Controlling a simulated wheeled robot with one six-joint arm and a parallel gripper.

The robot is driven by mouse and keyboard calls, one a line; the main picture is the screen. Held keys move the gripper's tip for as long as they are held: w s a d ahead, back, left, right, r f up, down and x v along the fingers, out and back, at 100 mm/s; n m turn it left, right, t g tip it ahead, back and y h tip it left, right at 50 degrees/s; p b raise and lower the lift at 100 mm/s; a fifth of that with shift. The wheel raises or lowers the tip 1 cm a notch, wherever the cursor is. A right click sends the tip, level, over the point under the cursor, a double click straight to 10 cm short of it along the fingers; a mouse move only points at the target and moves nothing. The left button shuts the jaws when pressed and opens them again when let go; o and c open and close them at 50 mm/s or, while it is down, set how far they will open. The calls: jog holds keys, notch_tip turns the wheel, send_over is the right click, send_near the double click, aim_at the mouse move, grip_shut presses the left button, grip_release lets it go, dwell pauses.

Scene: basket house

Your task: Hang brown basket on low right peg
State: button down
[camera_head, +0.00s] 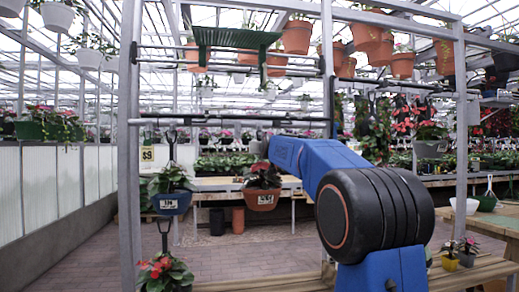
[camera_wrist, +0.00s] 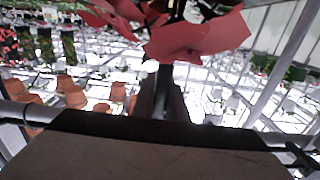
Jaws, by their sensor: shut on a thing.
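A brown basket (camera_head: 265,200) with a white label and a leafy red plant hangs upright in the head view, in front of the far bench. It is below the lower bar (camera_head: 235,121) of the metal rack, right of a blue basket (camera_head: 171,203) hanging from that bar. My gripper (camera_wrist: 163,100) shows in the wrist view, shut on the dark handle of the brown basket, with red leaves (camera_wrist: 197,38) close above it. In the head view my blue arm reaches left to the basket; the fingertips are too small to make out. The low right peg is not clearly distinguishable.
A red-flowered plant (camera_head: 165,270) in a dark basket is at lower left. A rack post (camera_head: 130,150) stands left of it. Open brick floor lies below the brown basket.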

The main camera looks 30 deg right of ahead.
jog(key=shift+r, duration=0.15)
jog(key=c, duration=1.7)
grip_release()
jog(key=v, duration=1.7)
jog(key=s+a+f+n+g+y, duration=0.1)
jog(key=s+a+f+g+y, duration=0.1)
jog(key=s+a+f, duration=0.4)
jog(key=s+a+f+g+y, duration=0.15)
jog(key=s+a+f, duration=0.25)
jog(key=f, duration=0.5)
jog(key=s+a+f+g, duration=0.3)
jog(key=s+f, duration=0.7)
jog(key=f, duration=0.1)
jog(key=s+a+f+n+g+y, duration=0.1)
jog(key=s+a+f+g, duration=0.2)
jog(key=s+f, duration=0.8)
jog(key=s+a+f+n+g, duration=0.1)
jog(key=s+a+f+g, duration=0.2)
jog(key=s+f, duration=0.7)
jog(key=shift+s+f+y, duration=0.15)
jog(key=shift+f, duration=0.35)
jog(key=shift+s+f+y, duration=0.1)
jog(key=shift+s+f, duration=0.05)
jog(key=shift+f, duration=0.3)
